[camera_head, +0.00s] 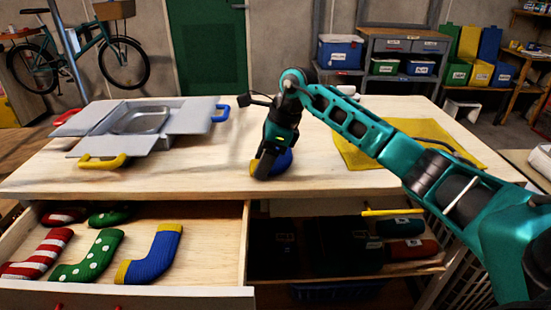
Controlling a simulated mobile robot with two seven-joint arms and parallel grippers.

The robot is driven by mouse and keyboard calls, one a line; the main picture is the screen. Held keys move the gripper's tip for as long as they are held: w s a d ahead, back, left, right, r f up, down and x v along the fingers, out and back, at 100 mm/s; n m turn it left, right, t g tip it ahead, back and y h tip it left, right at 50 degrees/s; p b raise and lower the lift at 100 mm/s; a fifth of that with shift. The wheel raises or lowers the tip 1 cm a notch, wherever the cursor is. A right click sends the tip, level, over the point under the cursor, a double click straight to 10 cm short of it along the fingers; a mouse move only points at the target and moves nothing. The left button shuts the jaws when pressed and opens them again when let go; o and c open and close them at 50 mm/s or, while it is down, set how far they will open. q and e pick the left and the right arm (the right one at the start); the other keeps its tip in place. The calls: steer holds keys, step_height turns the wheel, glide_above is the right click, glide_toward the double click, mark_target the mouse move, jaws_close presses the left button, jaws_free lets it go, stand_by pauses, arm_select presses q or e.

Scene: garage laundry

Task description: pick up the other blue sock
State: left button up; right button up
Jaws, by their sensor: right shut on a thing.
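My right gripper (263,168) points down at the table's front edge, shut on a blue sock (284,160) with a bit of yellow showing. The gripper hides most of this sock, and I cannot tell whether it still touches the tabletop. Another blue sock (152,258) with yellow trim lies in the open left drawer (205,235), at the right end of the front row. My left gripper is not in view.
In the drawer lie a green dotted sock (90,258), a red striped sock (38,254) and more socks behind. On the wooden table (215,180) are a grey open-flapped box (95,133) and a yellow cloth (360,150). An open compartment at right holds dark items.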

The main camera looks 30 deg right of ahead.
steer(key=c, duration=0.4)
steer(key=shift+r, duration=0.1)
